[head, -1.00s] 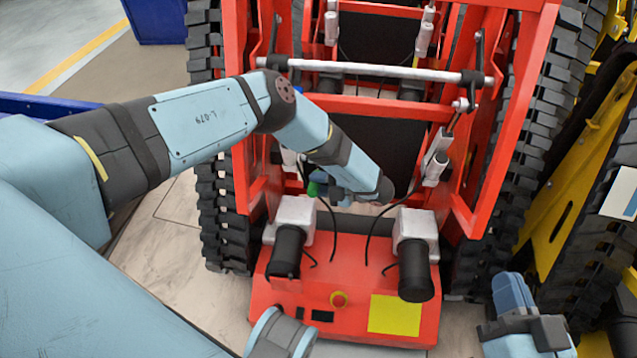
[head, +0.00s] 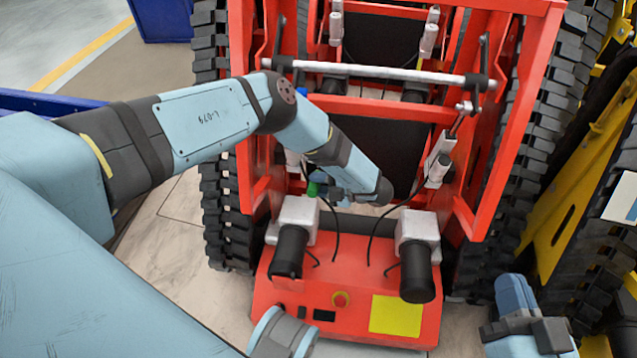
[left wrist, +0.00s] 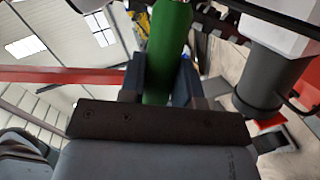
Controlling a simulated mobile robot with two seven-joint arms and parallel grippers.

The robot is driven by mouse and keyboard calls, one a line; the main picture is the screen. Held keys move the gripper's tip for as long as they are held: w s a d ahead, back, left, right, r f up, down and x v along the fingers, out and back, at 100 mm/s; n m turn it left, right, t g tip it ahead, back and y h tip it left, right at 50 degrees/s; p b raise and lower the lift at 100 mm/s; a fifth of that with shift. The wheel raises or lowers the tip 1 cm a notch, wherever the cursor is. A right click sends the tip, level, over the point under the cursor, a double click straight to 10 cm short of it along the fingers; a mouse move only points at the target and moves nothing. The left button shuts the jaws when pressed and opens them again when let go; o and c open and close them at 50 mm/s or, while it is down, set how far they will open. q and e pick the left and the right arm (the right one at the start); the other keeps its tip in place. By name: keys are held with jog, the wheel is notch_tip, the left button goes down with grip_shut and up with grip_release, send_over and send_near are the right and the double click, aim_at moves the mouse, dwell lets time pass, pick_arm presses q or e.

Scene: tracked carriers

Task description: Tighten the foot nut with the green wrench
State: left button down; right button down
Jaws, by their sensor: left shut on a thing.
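The green wrench (left wrist: 168,50) stands between the two dark fingers of my left gripper (left wrist: 165,85) in the left wrist view. The gripper is shut on it. In the head view only a small green bit of the wrench (head: 313,189) shows beside my left gripper (head: 325,186), which is mostly hidden under its own arm. It is inside the red carrier's frame, above the two motor units. I cannot make out the foot nut in either view. My right gripper (head: 520,315) is at the lower right of the head view; its fingers are not clear.
The red tracked carrier (head: 345,262) fills the middle, with a silver cross bar (head: 380,72) and black cables near my left gripper. Grey motor units (head: 417,250) stand on its base. A yellow carrier (head: 570,195) is close on the right. A blue bin (head: 160,18) is at the back left.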

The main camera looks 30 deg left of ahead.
pick_arm(q)
jog(key=shift+s+a+p, duration=0.15)
jog(key=shift+a+p, duration=0.25)
jog(key=shift+a, duration=0.05)
dwell(0.9)
jog(key=c, duration=1.7)
grip_release()
grip_shut()
jog(key=shift+w+a+r+m, duration=0.1)
jog(key=shift+w+r+m, duration=0.1)
jog(key=shift+r, duration=0.2)
jog(key=shift+w+r+m, duration=0.1)
jog(key=shift+r+m, duration=0.1)
jog(key=shift+r, duration=0.15)
jog(key=shift+w+a+r+m+g+h+p, duration=0.15)
jog(key=shift+w+r+m+g+h+p, duration=0.2)
jog(key=shift+r, duration=0.25)
